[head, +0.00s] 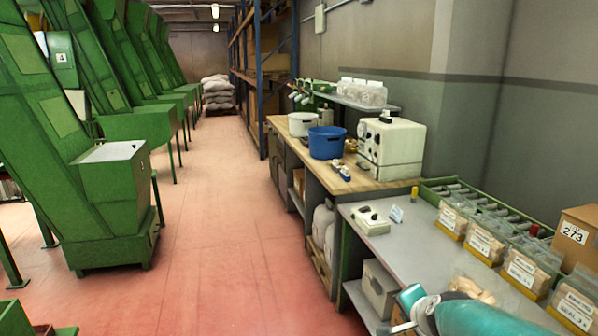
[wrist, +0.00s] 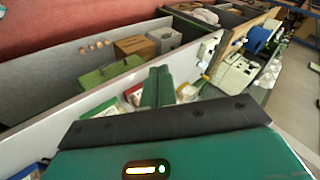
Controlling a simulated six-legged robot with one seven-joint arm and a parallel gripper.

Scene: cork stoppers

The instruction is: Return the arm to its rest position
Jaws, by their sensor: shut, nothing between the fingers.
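My gripper (wrist: 158,72) shows in the wrist view as two dark green fingers side by side, shut with nothing between them. It is over the grey bench (wrist: 100,96) and touches nothing that I can make out. In the head view, teal parts of my own arm show at the bottom right, over the front of the bench (head: 400,240). The fingertips cannot be made out there.
Labelled bags (head: 485,243) stand in a row along the bench's right side, beside a cardboard box (head: 575,235). A white switch box (head: 370,221) is on the bench. A blue bucket (head: 326,143) and a white machine (head: 391,148) stand farther back. The red floor (head: 220,220) is clear.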

